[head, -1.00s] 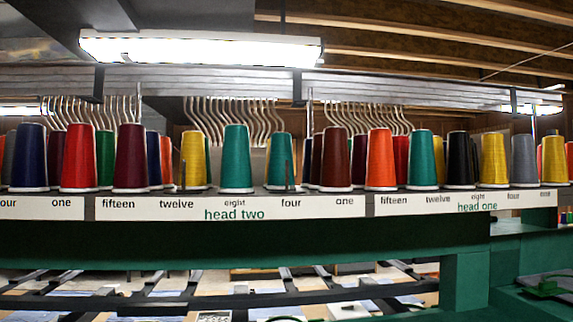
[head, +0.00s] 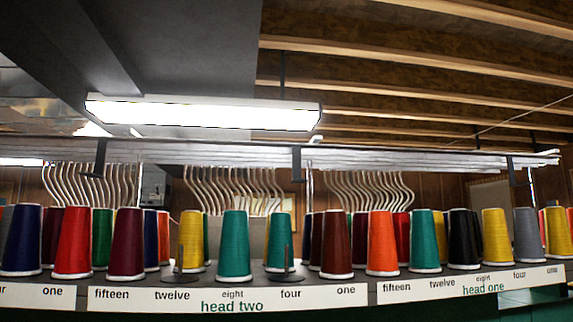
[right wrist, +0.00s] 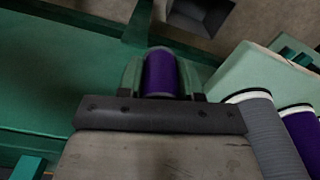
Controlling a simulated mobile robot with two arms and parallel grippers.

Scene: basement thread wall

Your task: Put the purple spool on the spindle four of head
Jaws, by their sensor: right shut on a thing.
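My right gripper (right wrist: 160,82) is shut on the purple spool (right wrist: 160,72) in the right wrist view, with a green finger on each side. Neither gripper shows in the head view. There, the label "four" of head two (head: 291,293) is on the white strip. A bare dark spindle (head: 287,262) stands above it, with a teal spool (head: 281,235) behind. Above the label "four" of head one (head: 519,273) stands a grey spool (head: 525,235). My left gripper is out of view.
A long row of coloured spools fills the shelf, including a red spool (head: 72,243) and an orange spool (head: 382,243). Another bare spindle (head: 181,260) stands above "twelve". In the right wrist view, a grey spool (right wrist: 268,140) and another purple spool (right wrist: 303,140) are at right.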

